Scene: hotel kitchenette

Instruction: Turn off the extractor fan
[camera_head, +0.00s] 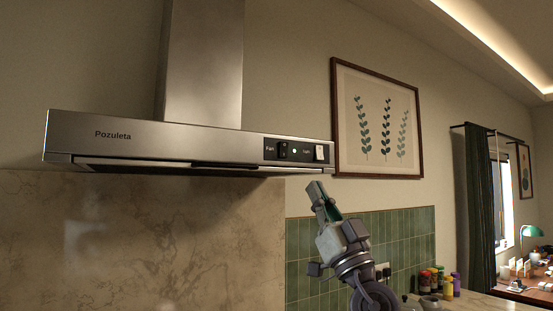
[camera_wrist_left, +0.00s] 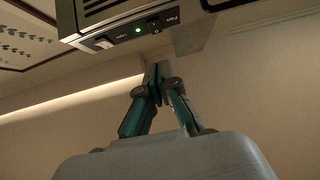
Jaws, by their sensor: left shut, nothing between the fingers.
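The steel extractor hood (camera_head: 200,145) hangs on the wall in the head view, above a marble panel. On its front right is a black control panel with a dark fan switch (camera_head: 283,150), a lit green light (camera_head: 294,151) and a pale light switch (camera_head: 319,153). My left gripper (camera_head: 314,187) is shut and empty, pointing up just below the control panel, apart from it. In the left wrist view the gripper (camera_wrist_left: 158,68) points toward the panel, with the fan switch (camera_wrist_left: 154,24) and green light (camera_wrist_left: 138,30) ahead of its tips. My right gripper is not in view.
A framed leaf picture (camera_head: 378,120) hangs right of the hood. Green tiles (camera_head: 410,228) line the wall below. Several spice jars (camera_head: 447,285) stand on the counter. A dark curtain (camera_head: 480,195) and a desk with a green lamp (camera_head: 530,232) are farther right.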

